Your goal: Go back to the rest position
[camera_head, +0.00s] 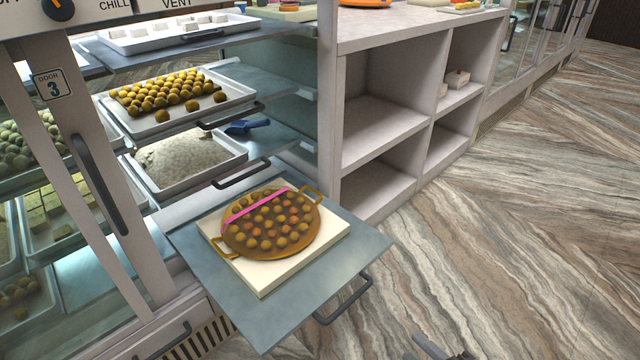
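My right gripper (438,349) shows only in part at the bottom edge of the head view, as dark finger pieces over the floor. It is apart from the pulled-out shelf, to its lower right, and I see nothing held in it. Whether it is open or shut I cannot tell. My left gripper is not in view. A round brass pan (232,240) with two handles, several brown balls and a pink strip across it sits on a cream board (265,290). The board lies on the pulled-out grey shelf (350,262).
The shelf's dark handle (343,303) juts out at its front. Behind stand trays of yellow balls (165,125) and pale crumbly sweets (185,158), with a blue scoop (247,126). The cabinet's glass door 3 (52,86) is at left. Open cubbies (385,125) stand behind. The floor (520,230) at right is clear.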

